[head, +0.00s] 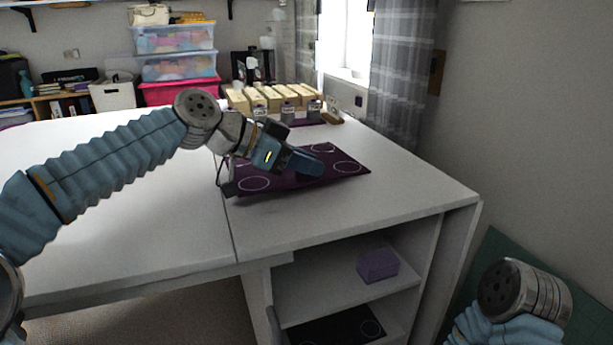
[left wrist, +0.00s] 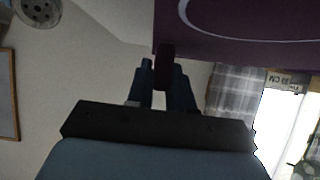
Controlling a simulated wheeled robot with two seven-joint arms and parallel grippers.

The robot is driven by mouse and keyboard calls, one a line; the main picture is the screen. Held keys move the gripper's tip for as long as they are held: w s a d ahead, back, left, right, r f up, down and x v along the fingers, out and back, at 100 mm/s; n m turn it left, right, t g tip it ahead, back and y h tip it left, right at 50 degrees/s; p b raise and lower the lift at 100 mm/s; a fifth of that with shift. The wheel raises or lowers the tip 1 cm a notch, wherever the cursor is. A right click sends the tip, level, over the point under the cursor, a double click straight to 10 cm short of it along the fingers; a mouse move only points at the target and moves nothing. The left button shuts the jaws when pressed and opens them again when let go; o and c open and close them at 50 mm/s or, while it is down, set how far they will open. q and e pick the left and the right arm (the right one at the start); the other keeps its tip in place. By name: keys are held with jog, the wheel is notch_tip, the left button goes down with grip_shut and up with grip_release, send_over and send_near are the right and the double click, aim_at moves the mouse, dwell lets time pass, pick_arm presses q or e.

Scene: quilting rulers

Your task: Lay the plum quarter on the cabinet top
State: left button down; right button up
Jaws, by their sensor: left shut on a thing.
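The plum quarter (head: 335,158) is a dark purple panel with pale rings, over the white cabinet top (head: 400,195) in the head view. My left gripper (head: 307,164) reaches across it from the left. In the left wrist view the left gripper (left wrist: 163,75) is shut on a dark plum upright piece of the plum quarter (left wrist: 240,45), whose ringed face fills the upper right. The gripper hides part of the panel in the head view. I cannot tell whether the panel touches the top or hovers just above it. My right gripper is out of view.
Several pale wooden blocks and jars (head: 287,112) stand at the back of the cabinet top. A purple block (head: 378,265) sits on the shelf below, above a black ringed panel (head: 335,328). The cabinet top is clear at front right. A white table (head: 120,225) adjoins on the left.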

aim_at(296, 175)
pick_arm(q)
jog(key=shift+f, duration=1.65)
jog(key=c, duration=1)
grip_release()
jog(key=b+v, duration=0.1)
jog(key=v, duration=1.1)
jog(key=shift+w+b, duration=0.1)
jog(key=shift+b, duration=0.3)
